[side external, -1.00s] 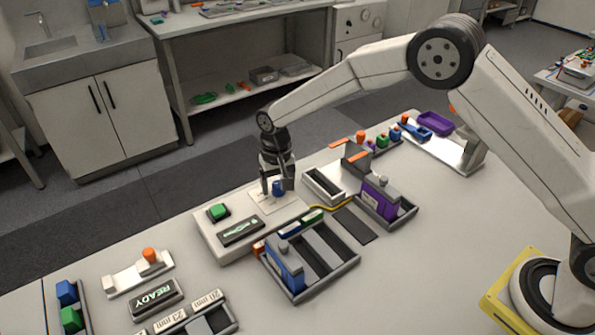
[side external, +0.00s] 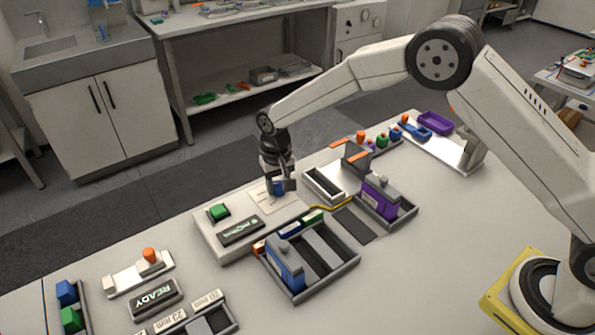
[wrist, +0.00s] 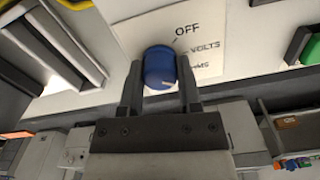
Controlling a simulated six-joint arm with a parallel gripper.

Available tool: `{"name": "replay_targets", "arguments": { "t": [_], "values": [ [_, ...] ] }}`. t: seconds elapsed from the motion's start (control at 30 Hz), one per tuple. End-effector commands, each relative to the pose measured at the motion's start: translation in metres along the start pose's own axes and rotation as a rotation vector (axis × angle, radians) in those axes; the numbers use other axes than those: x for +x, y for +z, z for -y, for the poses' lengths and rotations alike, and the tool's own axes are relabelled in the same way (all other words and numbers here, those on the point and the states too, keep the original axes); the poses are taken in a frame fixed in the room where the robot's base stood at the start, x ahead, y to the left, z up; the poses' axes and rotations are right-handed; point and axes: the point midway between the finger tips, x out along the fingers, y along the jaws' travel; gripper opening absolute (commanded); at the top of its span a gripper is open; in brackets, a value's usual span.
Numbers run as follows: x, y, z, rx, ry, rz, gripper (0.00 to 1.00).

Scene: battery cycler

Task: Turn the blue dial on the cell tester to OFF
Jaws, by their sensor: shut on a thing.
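The blue dial (wrist: 160,65) sits on a white label plate (wrist: 215,22) on the cell tester (side external: 220,238). The plate reads OFF, VOLTS and a third word too small to read surely. A short pale mark on the dial's face lies toward its lower right in the wrist view and does not line up with OFF. My gripper (wrist: 160,80) is shut on the dial, one finger on each side. In the side view my gripper (side external: 279,187) reaches down to the dial and partly hides it.
A green button (side external: 218,212) and a small display (side external: 241,231) are on the tester left of the dial. An open grey tray (side external: 324,184) stands close right of it. A rack with a blue cell (side external: 285,268) is in front, near a yellow cable (side external: 335,207).

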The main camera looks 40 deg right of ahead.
Motion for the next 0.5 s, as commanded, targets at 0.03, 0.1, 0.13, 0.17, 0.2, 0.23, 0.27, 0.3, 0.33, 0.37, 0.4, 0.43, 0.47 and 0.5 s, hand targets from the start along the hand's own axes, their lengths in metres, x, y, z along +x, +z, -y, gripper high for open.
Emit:
{"name": "replay_targets", "arguments": {
  "t": [0.03,0.1,0.13,0.17,0.2,0.23,0.27,0.3,0.33,0.37,0.4,0.43,0.47,0.5],
  "values": [
    [-0.0004,-0.0001,0.0005,-0.017,-0.001,0.0,0.0],
    [-0.0005,-0.0001,0.0005,-0.047,-0.001,0.0,0.0],
    [-0.0005,-0.0001,0.0005,-0.061,-0.001,0.0,0.0],
    [-0.0005,-0.0001,0.0004,-0.079,-0.001,0.0,0.0],
    [-0.0005,-0.0001,0.0005,-0.102,-0.001,0.0,0.0],
    [-0.0005,-0.0001,0.0004,-0.121,-0.001,0.0,0.0],
    [-0.0005,-0.0001,0.0004,-0.143,-0.001,0.0,0.0],
    [-0.0006,-0.0001,0.0004,-0.172,-0.001,0.0,0.0],
    [-0.0006,-0.0001,0.0004,-0.195,-0.001,0.0,0.0],
    [-0.0006,-0.0001,0.0004,-0.219,-0.001,0.0,0.0],
    [-0.0006,-0.0002,0.0004,-0.253,-0.001,0.0,0.0],
    [-0.0006,-0.0002,0.0004,-0.28,-0.001,0.0,0.0],
    [-0.0006,-0.0002,0.0004,-0.307,-0.001,0.0,0.0],
    [-0.0006,-0.0002,0.0004,-0.344,-0.001,0.0,0.0]
  ]
}}
